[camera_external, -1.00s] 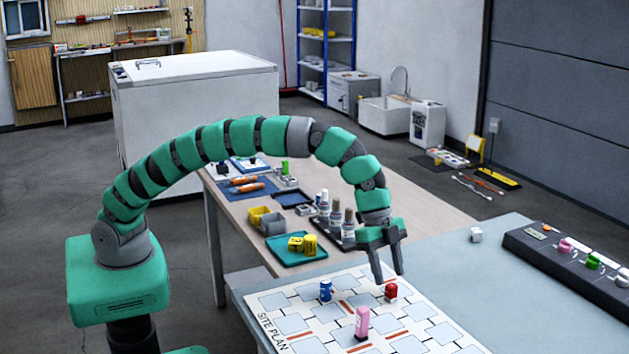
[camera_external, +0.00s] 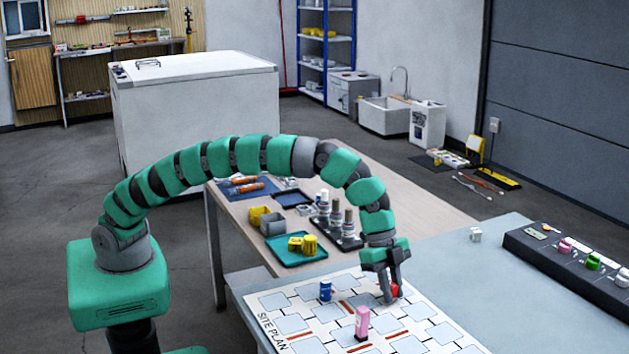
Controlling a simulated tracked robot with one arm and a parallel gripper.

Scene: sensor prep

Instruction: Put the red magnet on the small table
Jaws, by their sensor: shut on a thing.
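The red magnet (camera_external: 395,290) is on the white site plan board, mostly hidden between my gripper's fingers. My gripper (camera_external: 391,296) points down and is shut on the red magnet, low at the board. The site plan board (camera_external: 270,301) lies on a grey-blue table (camera_external: 470,268). A wooden table (camera_external: 425,205) stands behind it; I cannot tell which table is the small one.
A blue magnet (camera_external: 326,291) and a pink magnet (camera_external: 362,323) stand on the board near my gripper. A white cube (camera_external: 475,234) and a dark rack (camera_external: 560,262) are to the right. The wooden table holds a teal tray (camera_external: 273,251), bottles and bins.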

